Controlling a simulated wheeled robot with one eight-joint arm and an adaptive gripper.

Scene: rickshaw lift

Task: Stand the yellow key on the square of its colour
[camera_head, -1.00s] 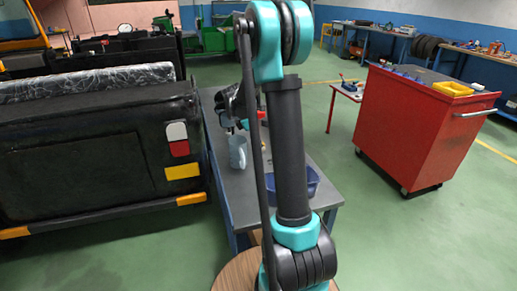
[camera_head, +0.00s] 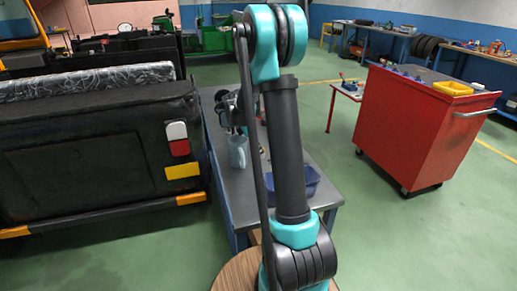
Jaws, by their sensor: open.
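My gripper (camera_head: 231,122) hangs over the far half of the grey workbench (camera_head: 231,190), just behind and above a pale blue mug (camera_head: 238,152). It is open, and I see nothing held in it. My arm crosses the middle of the bench and hides much of its top. I cannot make out the yellow key or the yellow square; small things beside the arm near the mug are too small to tell.
A dark blue bin (camera_head: 306,184) sits at the bench's right edge, partly behind my arm. A black vehicle (camera_head: 90,150) stands close along the bench's left side. A red tool cabinet (camera_head: 415,130) stands to the right, with open green floor between.

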